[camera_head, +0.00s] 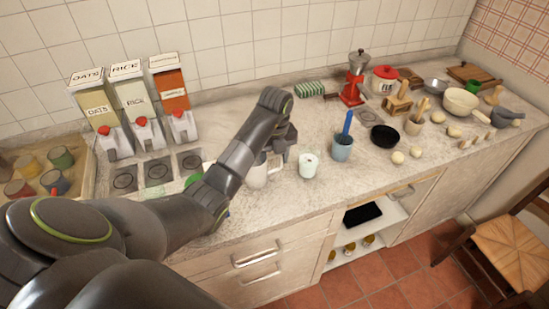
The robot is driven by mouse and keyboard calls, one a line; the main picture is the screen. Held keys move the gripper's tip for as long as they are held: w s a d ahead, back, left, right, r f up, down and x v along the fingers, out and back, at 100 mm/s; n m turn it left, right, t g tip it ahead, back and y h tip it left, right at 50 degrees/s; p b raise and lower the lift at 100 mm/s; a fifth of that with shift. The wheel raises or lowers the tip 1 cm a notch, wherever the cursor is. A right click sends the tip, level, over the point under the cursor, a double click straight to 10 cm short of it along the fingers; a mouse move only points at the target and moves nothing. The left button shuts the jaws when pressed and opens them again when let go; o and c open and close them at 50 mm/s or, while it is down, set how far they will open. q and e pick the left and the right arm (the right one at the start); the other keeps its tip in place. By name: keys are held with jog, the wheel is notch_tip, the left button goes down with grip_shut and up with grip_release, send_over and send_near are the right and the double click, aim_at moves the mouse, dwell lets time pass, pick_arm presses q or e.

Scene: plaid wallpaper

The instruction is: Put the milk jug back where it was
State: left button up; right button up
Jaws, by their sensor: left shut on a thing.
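The milk jug (257,178) is pale and stands or hangs just right of my left forearm, partly hidden by it, near the counter's front. My left gripper (279,158) is above the jug's right side, where its handle shows, and is shut on it. The fingertips are small and partly hidden. I cannot tell whether the jug's base touches the counter. My right gripper is not in view.
A white cup (308,166) and a blue-grey cup (342,148) with a blue utensil stand right of the jug. Dispensers (133,108) stand behind left. A black bowl (384,136) and several round pale items lie further right. The counter's front (290,204) is clear.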

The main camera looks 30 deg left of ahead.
pick_arm(q)
jog(key=o, duration=1.4)
jog(key=shift+f, duration=0.1)
notch_tip(320, 180, up, 12)
jog(key=p, duration=1.1)
jog(key=shift+w, duration=0.15)
